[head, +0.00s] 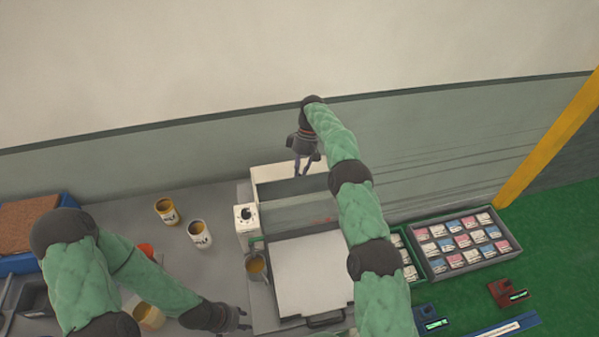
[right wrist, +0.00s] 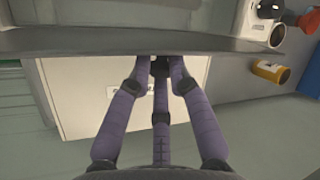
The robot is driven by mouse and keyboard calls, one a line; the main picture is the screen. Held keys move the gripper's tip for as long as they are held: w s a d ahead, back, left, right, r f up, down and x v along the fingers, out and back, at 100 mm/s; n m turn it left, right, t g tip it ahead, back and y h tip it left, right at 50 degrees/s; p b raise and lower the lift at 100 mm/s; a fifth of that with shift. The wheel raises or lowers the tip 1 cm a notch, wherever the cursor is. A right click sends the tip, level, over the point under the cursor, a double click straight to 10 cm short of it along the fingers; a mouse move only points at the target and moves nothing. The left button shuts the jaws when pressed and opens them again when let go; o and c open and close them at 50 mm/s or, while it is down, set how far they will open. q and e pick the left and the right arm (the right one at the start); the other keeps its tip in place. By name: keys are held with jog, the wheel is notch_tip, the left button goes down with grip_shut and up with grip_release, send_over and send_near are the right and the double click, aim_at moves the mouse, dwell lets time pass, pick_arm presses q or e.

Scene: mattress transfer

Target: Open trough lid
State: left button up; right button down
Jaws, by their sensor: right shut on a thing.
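The trough (head: 244,190) is the pale box-like unit at the centre of the head view. A pale upright panel (head: 268,173) stands at its back and looks like the lid, though my arm covers its right part. My right gripper (head: 306,172) is at this panel's top edge, fingers pointing down. In the right wrist view the gripper (right wrist: 160,66) is shut on the edge beside a pale panel (right wrist: 85,100); the exact contact is partly hidden by the fingers. My left gripper (head: 243,318) hangs low, left of the trough, apart from it; its finger gap is unclear.
A white slab (head: 308,272) lies in front of the panel. Yellow and white cups (head: 167,211) (head: 199,233) and another cup (head: 256,267) stand left of it. A grey tray (head: 420,263) of small packets lies right. A yellow post (head: 548,140) rises at far right.

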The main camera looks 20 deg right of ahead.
jog(key=shift+s+a+f, duration=0.1)
jog(key=shift+s+f, duration=0.1)
jog(key=shift+f, duration=0.45)
jog(key=c, duration=1.3)
grip_release()
jog(key=shift+c, duration=0.2)
jog(key=shift+o, duration=1.4)
jog(key=shift+w, duration=0.1)
notch_tip(320, 180, up, 10)
jog(key=shift+w, duration=0.15)
